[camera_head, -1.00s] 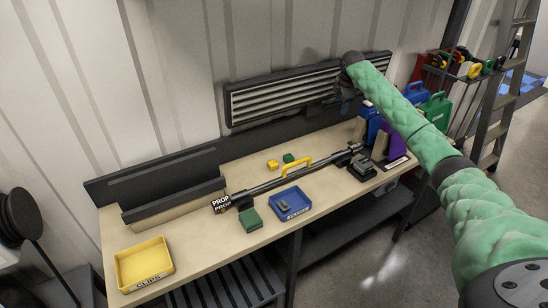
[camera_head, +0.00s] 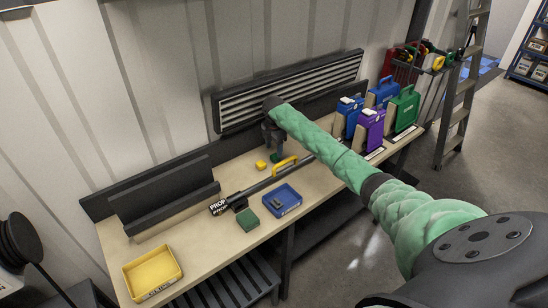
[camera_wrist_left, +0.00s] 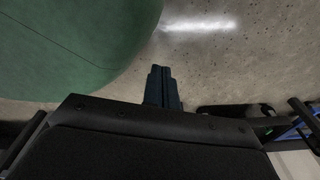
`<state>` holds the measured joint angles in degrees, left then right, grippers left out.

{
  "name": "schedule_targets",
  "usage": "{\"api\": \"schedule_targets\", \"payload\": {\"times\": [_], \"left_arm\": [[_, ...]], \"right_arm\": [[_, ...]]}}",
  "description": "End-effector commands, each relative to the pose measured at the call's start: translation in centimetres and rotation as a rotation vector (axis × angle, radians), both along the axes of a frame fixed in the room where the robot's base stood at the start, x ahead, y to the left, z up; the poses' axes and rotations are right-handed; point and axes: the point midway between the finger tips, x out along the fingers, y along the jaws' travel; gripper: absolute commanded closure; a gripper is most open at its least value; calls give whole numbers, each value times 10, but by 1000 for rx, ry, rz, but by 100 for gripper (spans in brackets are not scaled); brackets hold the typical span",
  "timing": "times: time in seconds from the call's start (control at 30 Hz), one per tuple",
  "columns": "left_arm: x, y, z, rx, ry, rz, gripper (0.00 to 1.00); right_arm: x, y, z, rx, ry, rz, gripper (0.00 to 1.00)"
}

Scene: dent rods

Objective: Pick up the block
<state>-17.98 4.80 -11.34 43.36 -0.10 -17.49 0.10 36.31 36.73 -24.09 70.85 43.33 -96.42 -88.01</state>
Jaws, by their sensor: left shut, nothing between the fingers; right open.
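My right arm reaches over the bench, and my right gripper (camera_head: 273,146) points down at the back, open. A small green block (camera_head: 275,158) is just below its fingers, partly hidden; I cannot tell whether they touch. A small yellow block (camera_head: 261,165) lies just left of it. A larger dark green block (camera_head: 248,220) sits near the front edge, left of the blue tray (camera_head: 291,203). My left gripper is not in the head view; in the left wrist view its fingers (camera_wrist_left: 163,88) are together and empty, with concrete floor behind.
A dark rod with a yellow handle (camera_head: 286,162) and a PROP label crosses the bench in front of the small blocks. Coloured cases (camera_head: 370,128) stand at the right. A louvred panel (camera_head: 285,92) is behind.

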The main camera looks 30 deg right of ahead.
Motion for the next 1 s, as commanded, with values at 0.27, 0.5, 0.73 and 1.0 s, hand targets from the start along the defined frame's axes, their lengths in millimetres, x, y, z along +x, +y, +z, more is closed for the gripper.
{"api": "schedule_targets", "payload": {"times": [0.27, 0.5, 0.73, 1.0], "left_arm": [[-49, 9, 5, 5, 33, -1, 100], [-57, 11, 12, 6, 37, -1, 100], [-57, 11, 11, 6, 37, -1, 100], [-56, 9, 11, 5, 37, -1, 100]], "right_arm": [[1, -4, -20, 1, 3, -1, 42], [1, -4, -41, 0, 2, -1, 42], [1, -4, -44, -1, 1, 0, 42], [1, -4, -43, -1, 1, -1, 90]]}}
